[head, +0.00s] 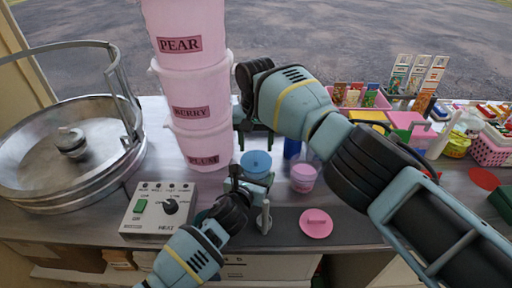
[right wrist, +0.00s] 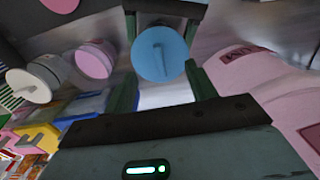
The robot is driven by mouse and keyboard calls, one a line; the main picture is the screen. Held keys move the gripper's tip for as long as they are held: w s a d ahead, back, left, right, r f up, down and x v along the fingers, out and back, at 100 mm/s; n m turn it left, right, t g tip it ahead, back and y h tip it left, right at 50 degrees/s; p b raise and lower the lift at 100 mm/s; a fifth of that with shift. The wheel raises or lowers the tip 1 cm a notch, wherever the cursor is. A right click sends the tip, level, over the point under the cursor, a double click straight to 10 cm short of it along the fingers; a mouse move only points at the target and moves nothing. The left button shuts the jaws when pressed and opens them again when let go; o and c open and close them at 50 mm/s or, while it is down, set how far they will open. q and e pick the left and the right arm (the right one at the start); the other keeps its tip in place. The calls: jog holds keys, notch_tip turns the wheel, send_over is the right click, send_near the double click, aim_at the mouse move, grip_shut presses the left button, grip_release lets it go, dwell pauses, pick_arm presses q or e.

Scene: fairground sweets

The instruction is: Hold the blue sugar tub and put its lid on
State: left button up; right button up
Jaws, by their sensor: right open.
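The blue lid (head: 256,162), a round disc with a raised bar, sits level at the counter's middle; it also shows in the right wrist view (right wrist: 160,54). The blue sugar tub is mostly hidden below it, so I cannot tell whether the lid is fully seated. My left gripper (head: 252,182) is just below the lid, its fingers on either side, apparently shut on the tub. My right gripper (head: 255,142) is open, pointing down just behind and above the lid. In the right wrist view its fingers (right wrist: 162,80) stand either side of the lid's near edge.
Stacked pink tubs (head: 205,105) stand close on the left, behind a heater control box (head: 160,208). A small pink tub (head: 303,178), a blue cylinder (head: 291,147) and a pink lid (head: 316,222) are to the right. A steel pan (head: 35,190) is far left.

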jog(key=shift+r, duration=1.8)
grip_shut()
